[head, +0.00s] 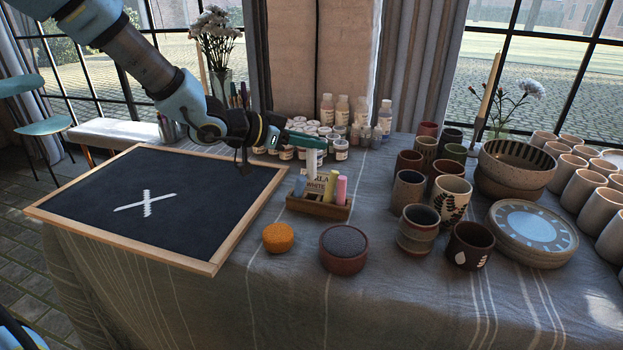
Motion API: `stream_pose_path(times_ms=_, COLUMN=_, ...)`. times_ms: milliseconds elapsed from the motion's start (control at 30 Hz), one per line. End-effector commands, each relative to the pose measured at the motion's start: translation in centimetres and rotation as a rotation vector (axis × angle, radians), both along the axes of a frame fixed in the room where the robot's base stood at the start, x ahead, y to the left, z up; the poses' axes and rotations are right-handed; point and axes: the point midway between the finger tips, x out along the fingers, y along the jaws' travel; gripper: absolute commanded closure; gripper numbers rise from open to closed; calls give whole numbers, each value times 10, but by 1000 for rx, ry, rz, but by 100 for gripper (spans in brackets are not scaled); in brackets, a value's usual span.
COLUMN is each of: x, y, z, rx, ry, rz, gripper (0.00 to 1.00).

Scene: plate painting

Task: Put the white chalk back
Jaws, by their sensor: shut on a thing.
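The white chalk (311,166) is upright, with its top between the green fingers of my gripper (316,143). My gripper is shut on it, above the wooden chalk box (318,208). The chalk's lower end is over or inside the left part of the box; I cannot tell whether it touches the bottom. A blue chalk (300,186), a yellow chalk (330,187) and a pink chalk (341,190) stand in the box. A card reading "WHITE" shows behind them, partly hidden.
A framed blackboard (90,200) with a white X lies at left. An orange sponge (278,238) and a round dark-topped pot (343,249) sit in front of the box. Paint jars (341,150) stand behind it. Several cups (407,190) crowd the right.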

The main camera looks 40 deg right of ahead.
Motion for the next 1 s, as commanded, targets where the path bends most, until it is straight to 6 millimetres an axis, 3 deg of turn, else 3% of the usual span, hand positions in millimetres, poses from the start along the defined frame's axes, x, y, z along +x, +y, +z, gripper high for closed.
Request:
stream_pose_path(times_ms=100, x=-1, y=0, z=-23, rx=2, ry=3, rz=-1, gripper=100)
stream_pose_path(times_ms=300, x=0, y=0, z=-37, rx=-1, ry=1, rz=-1, gripper=100)
stream_pose_path(times_ms=533, x=-1, y=0, z=-71, rx=1, ry=3, rz=0, gripper=100)
stream_pose_path(times_ms=1000, x=0, y=0, z=-81, rx=0, ry=-1, rz=0, gripper=100)
